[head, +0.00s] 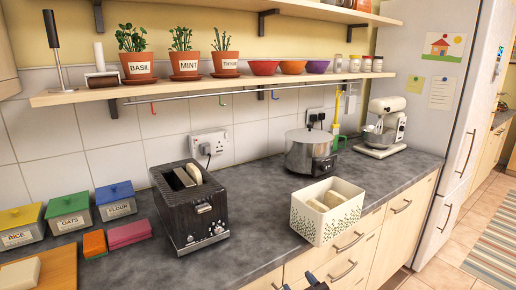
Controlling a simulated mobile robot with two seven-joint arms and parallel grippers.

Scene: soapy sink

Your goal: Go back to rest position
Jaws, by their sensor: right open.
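My right gripper (302,284) shows only as dark fingertips at the bottom edge, in front of the drawer fronts below the counter's front edge. Its fingertips are apart and nothing shows between them. The rest of it is cut off by the picture's edge. My left gripper is not in view.
The grey counter (262,226) carries a black toaster (192,212) with bread in it, a white leaf-patterned bin (318,226) near the front edge, a grey cooker (308,153) and a mixer (385,123). Lidded boxes (70,214) stand left. A shelf (270,84) runs above.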

